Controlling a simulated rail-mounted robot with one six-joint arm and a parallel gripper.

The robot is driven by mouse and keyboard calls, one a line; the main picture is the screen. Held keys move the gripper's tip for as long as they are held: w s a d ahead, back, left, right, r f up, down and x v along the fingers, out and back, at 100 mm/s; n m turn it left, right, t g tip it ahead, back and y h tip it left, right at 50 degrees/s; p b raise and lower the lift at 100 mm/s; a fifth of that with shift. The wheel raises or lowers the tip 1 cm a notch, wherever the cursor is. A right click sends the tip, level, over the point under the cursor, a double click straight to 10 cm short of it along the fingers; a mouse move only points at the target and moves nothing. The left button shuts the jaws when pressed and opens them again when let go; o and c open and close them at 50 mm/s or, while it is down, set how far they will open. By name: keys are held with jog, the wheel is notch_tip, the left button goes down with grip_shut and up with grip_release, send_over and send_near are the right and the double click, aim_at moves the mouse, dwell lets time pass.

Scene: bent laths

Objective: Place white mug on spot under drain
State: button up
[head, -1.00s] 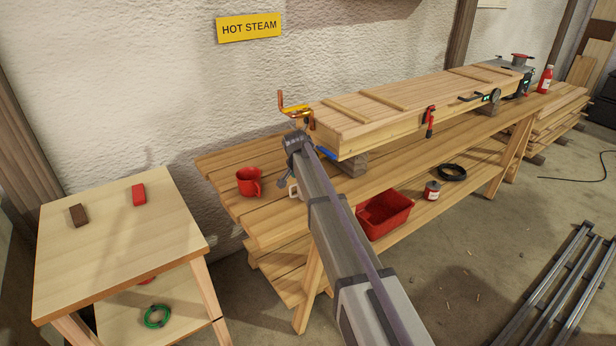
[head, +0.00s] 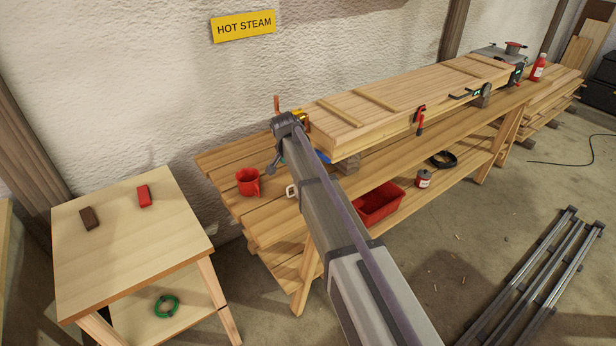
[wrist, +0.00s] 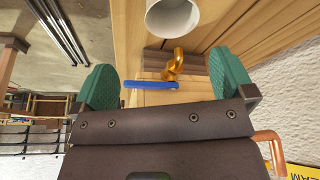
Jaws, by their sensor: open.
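The white mug (head: 291,190) stands on the bench's left part, mostly hidden behind my arm in the head view. In the wrist view a white round-mouthed thing, seemingly this mug (wrist: 172,16), shows at the top edge, cut off. A brass drain fitting (wrist: 176,63) with a blue lever (wrist: 150,85) appears between my fingers, apart from them. My gripper (wrist: 164,64) is open, its green fingers spread, with nothing clearly held. I cannot make out the spot under the drain.
A red mug (head: 248,182) stands left of the white mug. The long wooden box (head: 390,105) lies along the bench, with a red clamp (head: 419,120) on its side. A copper pipe (wrist: 268,145) is close beside my gripper. A red bin (head: 380,205) sits below.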

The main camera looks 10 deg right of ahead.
jog(key=s+d+n+g+y, duration=0.1)
jog(key=s+n, duration=0.3)
jog(key=s, duration=1.3)
jog(key=s+d+f+n+g+y, duration=0.1)
jog(key=s+n, duration=0.3)
jog(key=s, duration=1.4)
jog(key=shift+d+g+y, duration=0.4)
jog(key=shift+g+y, duration=0.1)
